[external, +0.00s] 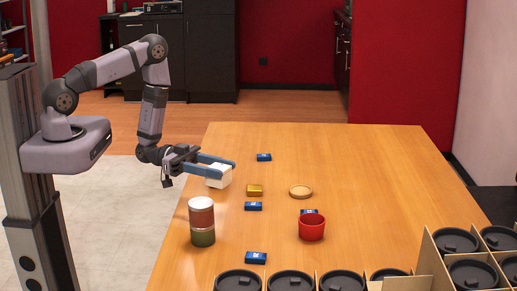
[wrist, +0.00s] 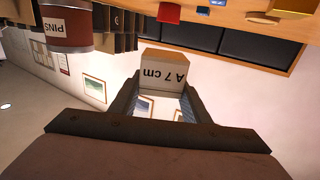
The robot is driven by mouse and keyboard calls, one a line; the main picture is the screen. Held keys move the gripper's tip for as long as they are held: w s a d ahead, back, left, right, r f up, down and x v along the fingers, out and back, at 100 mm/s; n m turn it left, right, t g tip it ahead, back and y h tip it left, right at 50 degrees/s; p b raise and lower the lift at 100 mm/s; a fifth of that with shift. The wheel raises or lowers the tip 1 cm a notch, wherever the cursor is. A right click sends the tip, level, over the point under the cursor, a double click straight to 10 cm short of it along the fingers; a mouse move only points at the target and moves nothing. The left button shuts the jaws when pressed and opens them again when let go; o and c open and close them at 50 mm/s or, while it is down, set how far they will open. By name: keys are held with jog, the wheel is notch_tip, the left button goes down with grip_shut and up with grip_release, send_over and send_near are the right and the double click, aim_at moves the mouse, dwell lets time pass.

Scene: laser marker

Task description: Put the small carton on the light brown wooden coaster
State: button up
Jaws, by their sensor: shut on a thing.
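The small white carton (external: 218,179) is between the blue-grey fingers of my gripper (external: 227,169), which is shut on it near the table's left side.
A gold box (external: 255,190) lies between carton and coaster. Blue boxes (external: 264,157) are scattered on the wooden table (external: 380,165). Black-lidded containers (external: 290,280) line the front. The right rear is clear.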

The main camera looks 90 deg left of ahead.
jog(key=w+a+r+n+y+b, duration=0.15)
jog(key=w+a+r+b, duration=0.35)
jog(key=w+a+r, duration=0.8)
jog(key=s+a+f+b, duration=0.4)
jog(key=a+b, duration=0.4)
jog(key=s+a+f+y+b, duration=0.1)
jog(key=s+a+f+b, duration=0.3)
jog(key=a+b, duration=0.4)
jog(key=s+a+f+t+y+b, duration=0.1)
jog(key=s+a+f+b, duration=0.3)
jog(key=a+b, duration=0.4)
jog(key=shift+s+f+n+b, duration=0.25)
jog(key=shift+s+n+b, duration=0.2)
jog(key=shift+s+b, duration=0.15)
jog(key=shift+a, duration=0.1)
jog(key=shift+f+b, duration=0.5)
jog(key=shift+f, duration=4.35)
jog(key=shift+f, duration=0.1)
